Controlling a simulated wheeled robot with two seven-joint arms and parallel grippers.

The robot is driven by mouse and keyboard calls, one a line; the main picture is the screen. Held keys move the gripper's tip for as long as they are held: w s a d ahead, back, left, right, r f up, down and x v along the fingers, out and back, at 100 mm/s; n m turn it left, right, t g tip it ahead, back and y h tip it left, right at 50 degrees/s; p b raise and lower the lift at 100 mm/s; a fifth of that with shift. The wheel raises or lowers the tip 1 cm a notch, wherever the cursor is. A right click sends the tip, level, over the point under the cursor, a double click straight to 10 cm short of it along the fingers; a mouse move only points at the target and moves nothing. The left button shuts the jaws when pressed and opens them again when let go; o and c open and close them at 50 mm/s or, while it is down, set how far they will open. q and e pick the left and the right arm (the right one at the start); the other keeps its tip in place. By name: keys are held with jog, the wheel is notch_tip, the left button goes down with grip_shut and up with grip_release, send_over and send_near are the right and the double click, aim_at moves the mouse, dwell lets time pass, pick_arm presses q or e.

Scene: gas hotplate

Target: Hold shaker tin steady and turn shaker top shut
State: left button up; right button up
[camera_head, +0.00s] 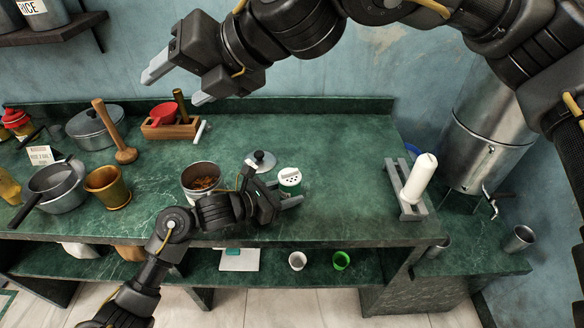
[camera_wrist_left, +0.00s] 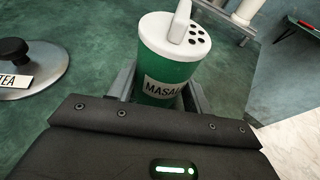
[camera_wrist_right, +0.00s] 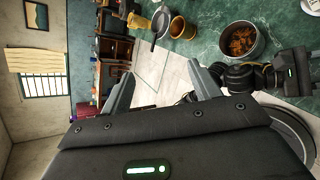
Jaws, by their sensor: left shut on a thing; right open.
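The shaker tin (camera_head: 290,187) is a small green can near the counter's front edge. The left wrist view shows its MASALA label (camera_wrist_left: 163,88). The white shaker top (camera_wrist_left: 152,34) has several dark holes, uncovered on its right side, and a raised white bar across it. The top also shows in the head view (camera_head: 289,174). My left gripper (camera_wrist_left: 160,97) is shut on the tin's sides, and the tin stands upright. My right gripper (camera_head: 177,86) is open and empty, high above the back left of the counter, well away from the tin.
A pot with brown contents (camera_head: 201,178) stands left of the tin, with a TEA-labelled lid (camera_wrist_left: 40,67) close by. A wooden rack (camera_head: 170,129), mortar (camera_head: 107,187) and saucepan (camera_head: 58,184) lie further left. A white cylinder on a stand (camera_head: 420,178) is right. Between them is clear counter.

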jog(key=w+d+f+h, duration=0.3)
jog(key=d+f+h, duration=0.2)
jog(key=d+f, duration=0.4)
jog(key=t+h, duration=0.1)
jog(key=h, duration=0.4)
send_near(291, 172)
jog(key=shift+n, duration=0.4)
jog(key=x, duration=0.8)
jog(key=shift+f, duration=0.1)
jog(key=c, duration=1)
